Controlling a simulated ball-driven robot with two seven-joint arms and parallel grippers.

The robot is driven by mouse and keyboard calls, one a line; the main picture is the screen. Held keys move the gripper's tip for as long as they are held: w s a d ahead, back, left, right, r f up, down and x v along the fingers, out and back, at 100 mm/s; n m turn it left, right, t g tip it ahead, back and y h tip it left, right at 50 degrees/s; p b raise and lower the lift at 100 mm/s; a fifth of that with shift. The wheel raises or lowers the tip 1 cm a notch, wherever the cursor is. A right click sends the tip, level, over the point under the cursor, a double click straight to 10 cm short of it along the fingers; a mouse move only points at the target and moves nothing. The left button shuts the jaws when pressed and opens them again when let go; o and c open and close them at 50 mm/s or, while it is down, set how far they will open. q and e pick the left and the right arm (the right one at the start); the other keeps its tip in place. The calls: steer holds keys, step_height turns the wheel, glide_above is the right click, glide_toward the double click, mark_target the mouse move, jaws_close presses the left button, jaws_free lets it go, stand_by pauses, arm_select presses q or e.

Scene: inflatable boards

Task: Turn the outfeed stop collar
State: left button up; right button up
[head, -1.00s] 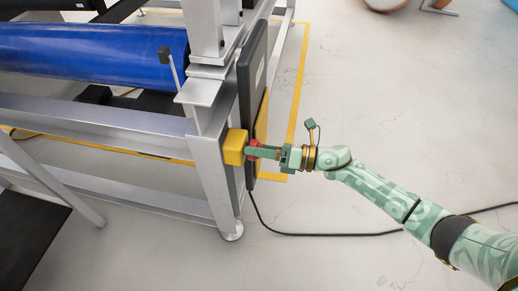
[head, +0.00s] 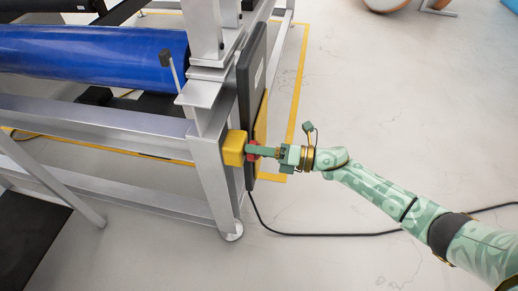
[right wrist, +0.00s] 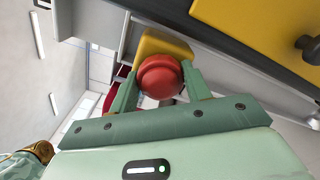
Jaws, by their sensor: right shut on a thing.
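The outfeed stop collar is a round red knob (head: 252,155) on a yellow box (head: 234,148), fixed to the grey frame's corner post. My right gripper (head: 257,151) reaches it from the right and is shut on it. In the right wrist view the red collar (right wrist: 160,78) sits between the two green fingers (right wrist: 159,72), with the yellow box (right wrist: 165,44) behind it. The fingers hide part of the collar in the head view. My left gripper is out of view.
A dark upright panel (head: 250,85) stands right beside the collar on the frame. A blue roller (head: 90,58) lies behind the frame rail (head: 90,119). A black cable (head: 330,234) runs over the floor below my arm. Open floor (head: 400,110) lies to the right.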

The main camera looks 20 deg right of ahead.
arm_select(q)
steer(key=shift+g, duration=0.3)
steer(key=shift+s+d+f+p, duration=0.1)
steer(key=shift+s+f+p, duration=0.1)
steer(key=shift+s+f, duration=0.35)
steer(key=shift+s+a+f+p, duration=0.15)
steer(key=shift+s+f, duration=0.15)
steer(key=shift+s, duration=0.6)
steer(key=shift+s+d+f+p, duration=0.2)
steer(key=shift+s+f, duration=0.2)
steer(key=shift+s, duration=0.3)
arm_select(e)
steer(key=shift+d+m, duration=0.1)
steer(key=shift+m, duration=2.1)
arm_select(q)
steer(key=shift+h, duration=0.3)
arm_select(e)
steer(key=o, duration=1)
steer(key=shift+s+d, duration=0.15)
steer(key=shift+d, duration=0.1)
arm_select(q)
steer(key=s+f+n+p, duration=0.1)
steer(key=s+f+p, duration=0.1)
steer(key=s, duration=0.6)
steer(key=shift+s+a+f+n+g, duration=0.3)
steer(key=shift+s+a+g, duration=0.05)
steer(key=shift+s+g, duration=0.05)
arm_select(e)
steer(key=v, duration=1.5)
steer(key=shift+s+d, duration=0.2)
